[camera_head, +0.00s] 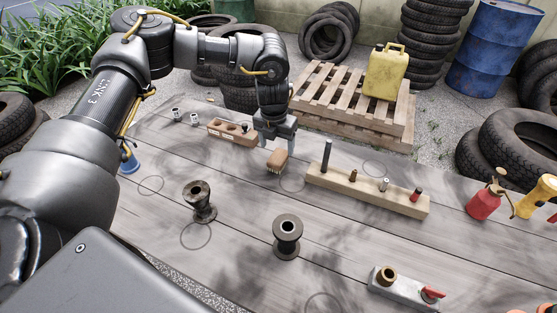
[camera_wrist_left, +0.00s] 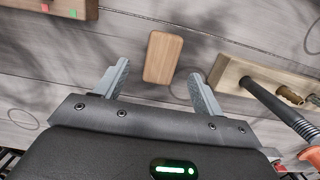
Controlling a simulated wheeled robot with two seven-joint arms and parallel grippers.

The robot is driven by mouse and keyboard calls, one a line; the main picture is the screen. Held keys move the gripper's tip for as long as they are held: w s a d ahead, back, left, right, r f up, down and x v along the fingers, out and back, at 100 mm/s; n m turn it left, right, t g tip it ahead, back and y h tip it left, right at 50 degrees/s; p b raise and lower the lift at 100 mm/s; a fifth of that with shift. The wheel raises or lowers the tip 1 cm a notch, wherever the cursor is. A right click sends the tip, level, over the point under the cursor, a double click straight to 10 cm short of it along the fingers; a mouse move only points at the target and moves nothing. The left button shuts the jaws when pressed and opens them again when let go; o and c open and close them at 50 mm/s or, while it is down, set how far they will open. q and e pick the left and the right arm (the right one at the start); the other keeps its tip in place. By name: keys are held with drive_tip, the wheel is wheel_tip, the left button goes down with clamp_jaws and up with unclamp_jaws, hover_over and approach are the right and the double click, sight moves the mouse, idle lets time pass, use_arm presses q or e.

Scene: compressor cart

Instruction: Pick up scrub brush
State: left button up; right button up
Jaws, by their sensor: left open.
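The scrub brush (camera_head: 278,161) is a small block with a brown wooden back and bristles, on the grey plank table. In the left wrist view its wooden back (camera_wrist_left: 163,58) shows just ahead of the fingertips, in line with the gap between them. My left gripper (camera_head: 276,140) points down by the brush in the head view. In the left wrist view the left gripper (camera_wrist_left: 160,80) is open, one finger on each side of the gap, with nothing held. My right gripper is in neither view.
A wooden block with pegs (camera_head: 366,189) stands to the right of the brush, close to one finger. A wooden holder (camera_head: 232,132) is at the left. Two dark spools (camera_head: 287,236) (camera_head: 200,201) stand nearer. A red oil can (camera_head: 484,203) is far right.

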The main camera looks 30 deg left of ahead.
sight(278, 156)
use_arm(q)
drive_tip(key=shift+w+f, duration=0.1)
drive_tip(key=shift+f, duration=0.7)
drive_tip(key=f, duration=0.3)
drive_tip(key=shift+w+f+p, duration=0.2)
drive_tip(key=shift+f+p, duration=0.15)
drive_tip(key=shift+p, duration=0.05)
drive_tip(key=shift+d+f, duration=0.1)
drive_tip(key=shift+f, duration=0.2)
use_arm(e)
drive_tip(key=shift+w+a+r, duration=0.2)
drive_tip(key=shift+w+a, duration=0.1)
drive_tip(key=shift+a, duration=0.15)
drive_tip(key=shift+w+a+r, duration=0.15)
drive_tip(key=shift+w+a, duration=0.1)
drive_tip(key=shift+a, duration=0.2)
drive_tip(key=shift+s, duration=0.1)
use_arm(q)
drive_tip(key=c, duration=1.1)
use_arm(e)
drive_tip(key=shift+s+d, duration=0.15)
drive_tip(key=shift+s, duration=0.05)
